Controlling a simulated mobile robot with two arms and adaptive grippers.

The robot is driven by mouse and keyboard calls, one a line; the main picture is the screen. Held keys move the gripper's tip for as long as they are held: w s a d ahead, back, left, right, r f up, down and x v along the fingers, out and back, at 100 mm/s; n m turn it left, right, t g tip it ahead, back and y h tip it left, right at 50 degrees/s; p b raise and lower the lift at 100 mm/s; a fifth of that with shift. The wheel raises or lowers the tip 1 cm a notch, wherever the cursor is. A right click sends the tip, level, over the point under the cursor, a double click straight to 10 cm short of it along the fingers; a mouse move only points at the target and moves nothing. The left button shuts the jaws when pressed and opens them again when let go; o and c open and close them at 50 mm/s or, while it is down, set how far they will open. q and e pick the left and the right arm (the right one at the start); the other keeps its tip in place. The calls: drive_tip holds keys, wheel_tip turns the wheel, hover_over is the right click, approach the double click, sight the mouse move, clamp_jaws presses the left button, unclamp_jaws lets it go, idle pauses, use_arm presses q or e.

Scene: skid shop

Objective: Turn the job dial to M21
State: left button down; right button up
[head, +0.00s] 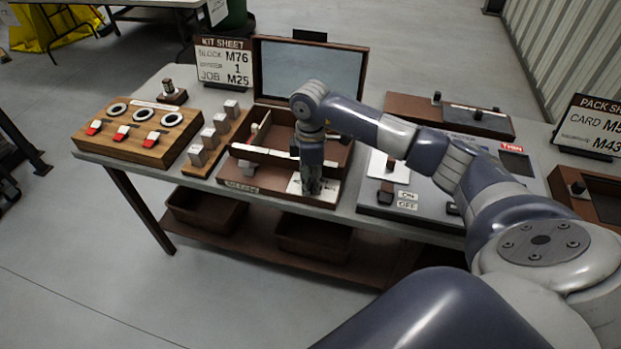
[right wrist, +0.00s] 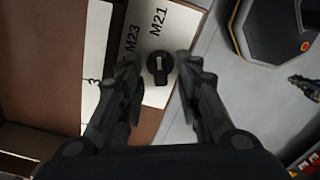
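The job dial (right wrist: 160,66) is a small dark round knob on a white plate (right wrist: 176,22) in the right wrist view. In the head view my right gripper (head: 311,187) points down over the front right corner of the open brown case (head: 215,180) and hides the dial. My left gripper is not in view.
The kit sheet (head: 224,62) reads block M76 and job M25. A wooden box with red switches (head: 122,131) and a row of grey blocks (head: 209,138) stand left. A grey panel with ON/OFF labels (head: 425,212) lies close on the right.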

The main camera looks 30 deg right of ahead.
sight(311, 183)
wheel_tip(311, 183, up, 12)
idle(0.6)
